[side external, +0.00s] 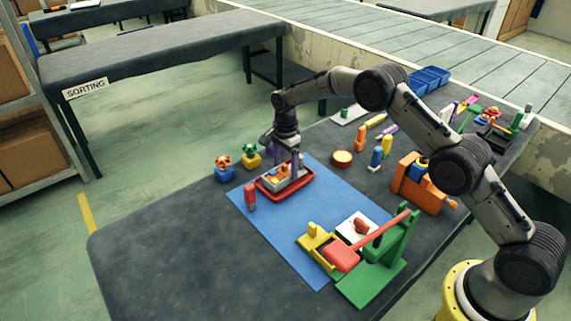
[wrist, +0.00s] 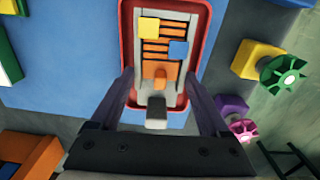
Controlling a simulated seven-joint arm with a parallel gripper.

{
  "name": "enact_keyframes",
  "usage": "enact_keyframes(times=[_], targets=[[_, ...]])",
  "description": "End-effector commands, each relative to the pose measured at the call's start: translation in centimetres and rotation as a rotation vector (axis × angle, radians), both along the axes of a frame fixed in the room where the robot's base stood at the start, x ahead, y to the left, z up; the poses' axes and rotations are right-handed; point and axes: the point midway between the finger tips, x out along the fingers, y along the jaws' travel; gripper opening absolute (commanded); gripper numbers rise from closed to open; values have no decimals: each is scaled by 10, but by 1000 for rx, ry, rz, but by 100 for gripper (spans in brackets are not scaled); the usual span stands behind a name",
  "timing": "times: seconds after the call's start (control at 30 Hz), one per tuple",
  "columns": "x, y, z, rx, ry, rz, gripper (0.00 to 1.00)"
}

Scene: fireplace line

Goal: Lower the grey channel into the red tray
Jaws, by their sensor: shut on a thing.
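The grey channel (side external: 276,184) is over or inside the red tray (side external: 289,195) on the blue mat; I cannot tell whether its underside touches the tray floor. In the wrist view the channel (wrist: 142,68) lies lengthwise within the outline of the tray rim (wrist: 126,45). It holds orange slats, a yellow block (wrist: 149,28) and a blue block (wrist: 179,48). A grey block (wrist: 156,117) shows at its near end. My gripper (wrist: 160,78) is shut on the channel, one purple finger along each long side. In the side view my gripper (side external: 286,165) points down over the tray.
A red peg (side external: 250,198) stands left of the tray. Two blocks with flower-like tops, blue (side external: 224,173) and yellow (side external: 252,161), stand behind it. A green press with a red lever (side external: 375,241) stands at the mat's front right. The table's left part is clear.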

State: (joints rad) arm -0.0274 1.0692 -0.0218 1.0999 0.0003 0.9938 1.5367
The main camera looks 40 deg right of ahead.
Motion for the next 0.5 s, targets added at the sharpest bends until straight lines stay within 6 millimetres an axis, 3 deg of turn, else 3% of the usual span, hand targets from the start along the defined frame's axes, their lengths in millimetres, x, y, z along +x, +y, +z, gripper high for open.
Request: enact_keyframes(times=[0.5], targets=[[1, 0, -9, 0, -5, 0, 0]])
